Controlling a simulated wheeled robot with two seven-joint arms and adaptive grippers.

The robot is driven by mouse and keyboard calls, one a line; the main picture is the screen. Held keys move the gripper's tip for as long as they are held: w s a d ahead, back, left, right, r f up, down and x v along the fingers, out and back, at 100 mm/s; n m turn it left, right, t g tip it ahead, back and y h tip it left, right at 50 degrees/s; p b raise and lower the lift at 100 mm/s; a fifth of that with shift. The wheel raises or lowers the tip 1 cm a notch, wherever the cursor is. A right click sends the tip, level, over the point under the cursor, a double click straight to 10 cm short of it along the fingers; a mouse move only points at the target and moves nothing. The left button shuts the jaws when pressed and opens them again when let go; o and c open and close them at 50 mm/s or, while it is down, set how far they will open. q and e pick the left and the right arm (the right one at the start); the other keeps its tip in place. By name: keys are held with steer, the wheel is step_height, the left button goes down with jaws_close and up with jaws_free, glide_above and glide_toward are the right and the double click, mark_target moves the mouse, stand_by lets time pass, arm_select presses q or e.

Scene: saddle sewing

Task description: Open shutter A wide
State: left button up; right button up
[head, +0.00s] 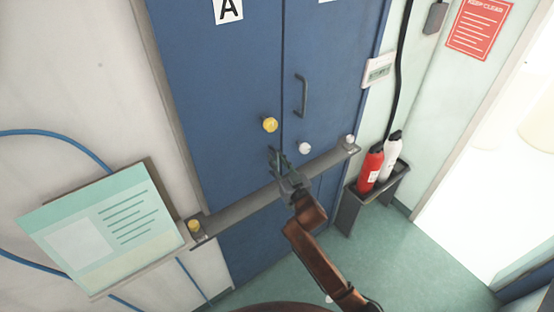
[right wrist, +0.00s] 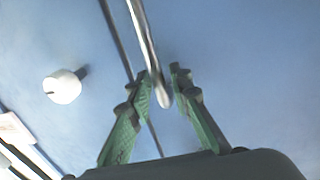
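Shutter A (head: 210,80) is the left blue door, marked with a letter A and carrying a yellow knob (head: 270,125). It looks shut, flush with the right blue door (head: 335,60). My right gripper (head: 273,154) is in front of the doors by their seam, just below the yellow knob. In the right wrist view my right gripper (right wrist: 162,78) is open, and a thin metal bar (right wrist: 146,45) ends between its fingers. I cannot tell whether they touch it or what it belongs to. The yellow knob is not visible there. My left gripper is out of view.
The right door has a dark handle (head: 301,95) and a white knob (head: 305,148), also in the wrist view (right wrist: 62,87). A grey ledge (head: 243,207) crosses the doors low down. Red (head: 370,168) and white (head: 391,157) cylinders stand right. A green board (head: 103,230) is left.

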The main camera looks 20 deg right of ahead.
jaws_close()
stand_by(0.5)
